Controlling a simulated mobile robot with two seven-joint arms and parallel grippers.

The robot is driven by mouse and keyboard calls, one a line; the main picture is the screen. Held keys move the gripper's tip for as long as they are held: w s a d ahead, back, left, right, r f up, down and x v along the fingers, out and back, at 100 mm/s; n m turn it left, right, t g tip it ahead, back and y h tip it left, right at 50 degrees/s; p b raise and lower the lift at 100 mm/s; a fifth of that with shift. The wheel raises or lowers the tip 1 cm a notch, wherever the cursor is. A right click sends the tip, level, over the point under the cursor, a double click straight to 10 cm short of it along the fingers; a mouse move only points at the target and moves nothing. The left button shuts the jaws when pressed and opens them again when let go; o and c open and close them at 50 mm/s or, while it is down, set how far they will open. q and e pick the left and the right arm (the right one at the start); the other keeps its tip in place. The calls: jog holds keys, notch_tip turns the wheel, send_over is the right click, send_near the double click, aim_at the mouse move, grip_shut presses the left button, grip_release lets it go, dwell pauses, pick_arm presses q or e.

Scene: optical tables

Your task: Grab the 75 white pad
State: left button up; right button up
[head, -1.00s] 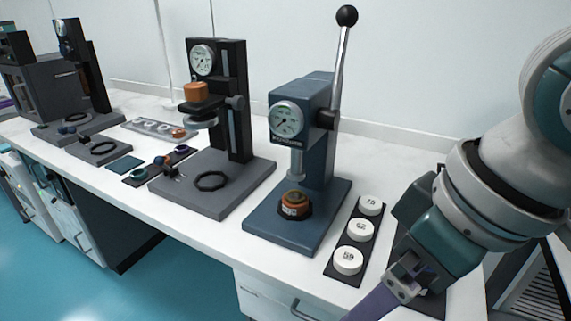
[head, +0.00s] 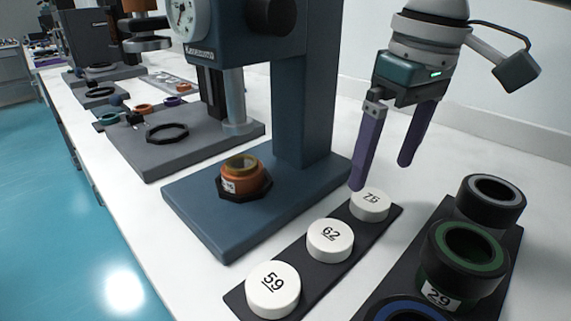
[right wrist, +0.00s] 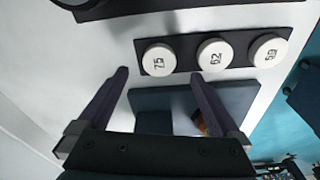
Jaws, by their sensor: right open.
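The white round pad marked 75 (head: 370,207) sits at the far end of a dark strip (head: 318,273), behind the pads marked 62 (head: 330,240) and 59 (head: 273,290). In the right wrist view the 75 pad (right wrist: 159,60) is leftmost in the row. My right gripper (head: 381,175) is open and empty, its purple fingers pointing down above the 75 pad. In the wrist view the pad appears just beyond and between the fingertips (right wrist: 160,74). I cannot tell whether a finger touches it. My left gripper is out of view.
A blue press (head: 310,100) stands left of the pads, with an orange ring part (head: 242,178) on its base. At the right, a dark tray (head: 505,245) holds black cylinders, including one marked 29 (head: 466,255). White table shows behind the pads.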

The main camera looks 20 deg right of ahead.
aim_at(371, 199)
jog(key=f, duration=0.2)
jog(key=f+b, duration=0.1)
jog(key=f, duration=0.2)
jog(key=shift+w+f, duration=0.35)
jog(key=shift+w, duration=0.05)
jog(key=c, duration=1.4)
jog(key=shift+r, duration=0.15)
